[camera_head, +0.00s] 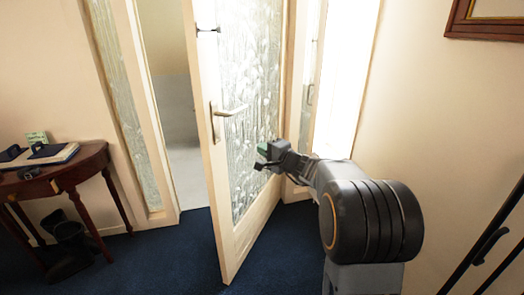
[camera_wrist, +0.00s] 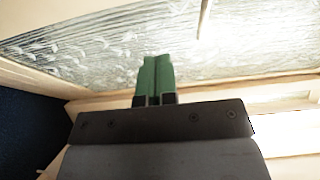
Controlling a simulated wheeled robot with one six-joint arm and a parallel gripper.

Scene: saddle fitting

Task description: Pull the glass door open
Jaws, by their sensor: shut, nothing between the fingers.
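The glass door (camera_head: 250,100) stands partly open, swung into the room, with a cream frame and patterned glass. Its lever handle (camera_head: 230,111) is on the left edge of the door. My gripper (camera_head: 262,156) is in front of the lower glass, right of and below the handle and apart from it. In the wrist view the green fingers (camera_wrist: 155,80) are shut together with nothing between them, and the patterned glass (camera_wrist: 110,50) fills the background. I cannot tell whether the fingertips touch the door.
A dark wooden side table (camera_head: 62,168) with items on it stands at the left wall. The doorway opening (camera_head: 170,120) shows left of the door. Blue carpet (camera_head: 160,255) is clear in front. A picture frame (camera_head: 485,22) hangs on the right wall.

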